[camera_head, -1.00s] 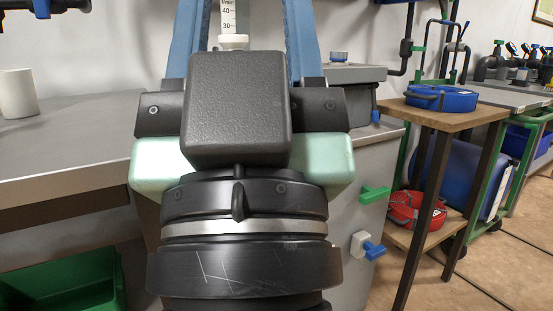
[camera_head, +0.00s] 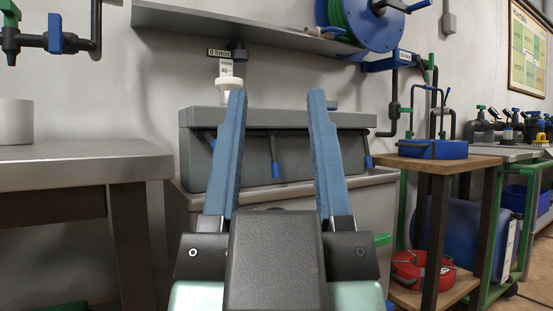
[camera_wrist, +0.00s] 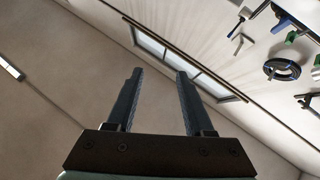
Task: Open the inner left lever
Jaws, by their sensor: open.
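My gripper (camera_head: 276,97) is open and empty, its two blue fingers pointing up and spread in front of the grey manifold box (camera_head: 300,119) in the head view. A dark lever with a blue tip (camera_head: 275,165) hangs under the box, seen between the fingers. Another lever (camera_head: 368,155) hangs at the box's right end. A dark lever part (camera_head: 206,135) shows at the left, partly behind the left finger. The right finger may hide more, so I cannot tell which lever is the inner left one. The wrist view shows the open fingers (camera_wrist: 159,74) with no lever between them.
A grey shelf (camera_head: 250,33) with a hose reel (camera_head: 357,22) is above the box. A white flow gauge (camera_head: 227,72) stands behind the left finger. A metal table (camera_head: 75,160) is at left.

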